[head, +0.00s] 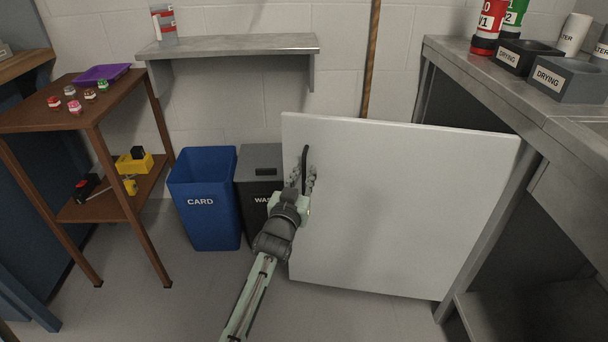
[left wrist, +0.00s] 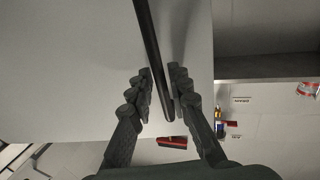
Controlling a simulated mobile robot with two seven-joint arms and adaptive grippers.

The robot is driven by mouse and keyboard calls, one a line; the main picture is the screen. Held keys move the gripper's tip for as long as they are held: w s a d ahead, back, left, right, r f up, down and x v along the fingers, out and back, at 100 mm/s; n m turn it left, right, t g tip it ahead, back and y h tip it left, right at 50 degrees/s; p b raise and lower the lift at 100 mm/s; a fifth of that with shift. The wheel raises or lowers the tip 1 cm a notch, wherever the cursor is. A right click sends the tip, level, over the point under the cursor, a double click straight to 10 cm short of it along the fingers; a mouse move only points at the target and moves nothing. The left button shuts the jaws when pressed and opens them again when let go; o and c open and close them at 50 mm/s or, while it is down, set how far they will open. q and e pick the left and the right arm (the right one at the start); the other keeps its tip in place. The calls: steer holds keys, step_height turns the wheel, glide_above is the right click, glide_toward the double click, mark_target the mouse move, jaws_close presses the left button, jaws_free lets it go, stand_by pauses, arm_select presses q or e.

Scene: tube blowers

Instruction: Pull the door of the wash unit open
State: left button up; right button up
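The white door (head: 400,210) of the wash unit stands swung out from the counter on the right, its near face towards me. A dark bar handle (head: 305,163) is upright near its left edge; the left wrist view also shows the handle (left wrist: 150,45). My left gripper (head: 304,178) is at the handle's lower part, one finger on each side. In the left wrist view the gripper's fingers (left wrist: 160,82) flank the bar with narrow gaps visible, so it looks partly open around it. My right gripper is in neither view.
A steel counter (head: 475,85) holds dark drying trays (head: 566,78) and bottles on the right. A blue card bin (head: 205,205) and a grey waste bin (head: 258,165) stand left of the door. A brown shelf table (head: 70,115) stands farther left. The floor before the door is clear.

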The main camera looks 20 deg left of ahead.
arm_select(q)
steer(key=shift+s+f, duration=0.1)
steer(key=shift+s, duration=0.15)
steer(key=s, duration=0.7)
steer(key=shift+d, duration=0.45)
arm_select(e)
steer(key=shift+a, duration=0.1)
arm_select(q)
steer(key=s+a+f+m+g, duration=0.1)
steer(key=s+a+f+g, duration=0.1)
steer(key=s+f+g, duration=0.85)
steer(key=s+f+m+g, duration=0.1)
steer(key=s+f+g, duration=0.1)
steer(key=s+f, duration=0.4)
steer(key=s+f+m+g, duration=0.1)
steer(key=s+f, duration=0.5)
steer(key=s, duration=0.6)
steer(key=shift+s+g+h+p, duration=0.2)
steer(key=shift+g+h+p, duration=0.15)
steer(key=shift+g, duration=0.3)
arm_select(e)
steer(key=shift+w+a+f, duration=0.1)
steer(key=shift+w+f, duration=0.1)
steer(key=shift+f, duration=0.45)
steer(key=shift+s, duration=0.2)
